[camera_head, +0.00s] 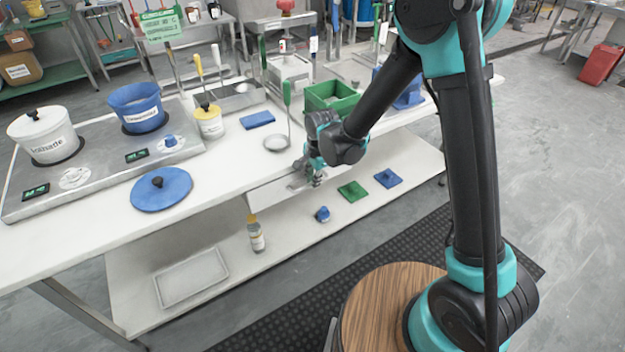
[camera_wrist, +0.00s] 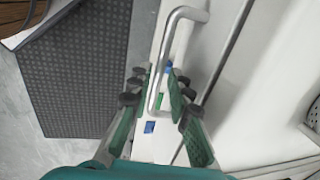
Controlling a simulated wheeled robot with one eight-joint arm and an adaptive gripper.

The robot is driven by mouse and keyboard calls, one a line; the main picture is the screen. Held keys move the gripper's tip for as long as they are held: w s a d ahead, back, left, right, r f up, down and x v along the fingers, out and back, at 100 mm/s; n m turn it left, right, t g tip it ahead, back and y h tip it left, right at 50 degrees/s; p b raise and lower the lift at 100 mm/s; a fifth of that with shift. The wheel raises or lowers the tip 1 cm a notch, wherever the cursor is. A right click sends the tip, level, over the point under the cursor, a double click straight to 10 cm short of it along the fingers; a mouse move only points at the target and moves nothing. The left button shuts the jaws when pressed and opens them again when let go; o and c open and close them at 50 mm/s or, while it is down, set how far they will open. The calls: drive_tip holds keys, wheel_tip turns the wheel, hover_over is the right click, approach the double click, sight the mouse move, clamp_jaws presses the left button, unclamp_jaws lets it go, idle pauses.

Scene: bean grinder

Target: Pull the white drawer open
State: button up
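The white drawer (camera_head: 265,195) sits under the front edge of the white table, its front facing me. Its bent metal handle (camera_wrist: 168,42) shows in the wrist view. My gripper (camera_head: 316,180) is at the right part of the drawer front, at the handle. In the wrist view the two fingers of my gripper (camera_wrist: 162,88) stand apart, with the handle bar between them. The bar looks nearer the left finger, and I cannot tell whether it touches. The drawer looks shut or almost shut; my gripper and wrist hide part of its front.
The lower shelf (camera_head: 215,245) holds a bottle (camera_head: 256,234), a tray (camera_head: 190,278), a green lid (camera_head: 353,191), a blue lid (camera_head: 388,178) and a small blue item (camera_head: 322,214). A ladle (camera_head: 278,142) and round blue lid (camera_head: 162,189) lie on the tabletop.

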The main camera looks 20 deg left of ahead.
drive_tip(key=shift+c, duration=0.5)
clamp_jaws()
